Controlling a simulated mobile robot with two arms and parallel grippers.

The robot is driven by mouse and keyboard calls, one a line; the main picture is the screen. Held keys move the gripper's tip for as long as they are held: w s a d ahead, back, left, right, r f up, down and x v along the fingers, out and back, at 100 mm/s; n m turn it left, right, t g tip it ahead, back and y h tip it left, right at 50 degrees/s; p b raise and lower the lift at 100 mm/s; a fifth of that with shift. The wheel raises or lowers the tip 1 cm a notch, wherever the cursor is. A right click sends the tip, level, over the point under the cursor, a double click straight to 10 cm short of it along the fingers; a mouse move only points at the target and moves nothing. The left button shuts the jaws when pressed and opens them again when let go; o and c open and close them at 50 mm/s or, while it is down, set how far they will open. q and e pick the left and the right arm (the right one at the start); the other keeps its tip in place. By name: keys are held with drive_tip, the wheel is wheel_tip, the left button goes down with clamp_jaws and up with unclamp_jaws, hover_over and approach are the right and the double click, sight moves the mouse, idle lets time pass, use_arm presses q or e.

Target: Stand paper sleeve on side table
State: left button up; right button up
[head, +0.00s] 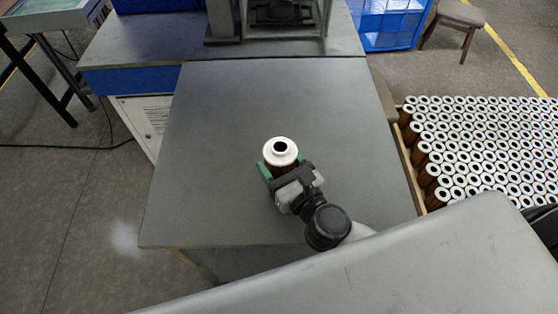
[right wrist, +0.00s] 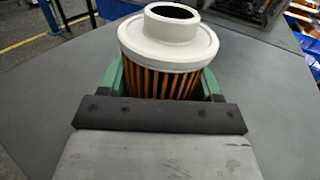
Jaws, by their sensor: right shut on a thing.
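The paper sleeve is a filter cartridge (head: 281,151) with a white ring-shaped cap, a dark central hole and brown pleated sides. It is upright over the middle of the grey side table (head: 225,115). My right gripper (head: 280,170) is shut on it, with green fingers on either side of the pleats. The right wrist view shows the cartridge (right wrist: 168,45) upright between the green fingers (right wrist: 165,80). Its lower end is hidden behind the gripper, so I cannot tell whether it touches the table. My left gripper is not in view.
A crate with many similar cartridges (head: 490,140) stands to the right of the table. A grey machine (head: 265,20) stands on a bench at the back. The table is otherwise clear around the cartridge. A grey surface (head: 430,265) crosses the front right.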

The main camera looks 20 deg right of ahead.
drive_tip(key=shift+f+b, duration=0.45)
drive_tip(key=shift+f, duration=0.1)
idle(0.4)
drive_tip(key=o, duration=1.1)
drive_tip(key=shift+c, duration=0.2)
drive_tip(key=b+v, duration=0.1)
drive_tip(key=v, duration=0.4)
drive_tip(key=b+v, duration=0.2)
drive_tip(key=v, duration=0.2)
drive_tip(key=shift+s+d+f, duration=0.1)
drive_tip(key=shift+s+f, duration=0.1)
drive_tip(key=shift+s, duration=0.2)
drive_tip(key=shift+s+d+r+b, duration=0.2)
drive_tip(key=shift+s+b, duration=0.15)
drive_tip(key=shift+s, duration=0.2)
drive_tip(key=shift+a, duration=0.1)
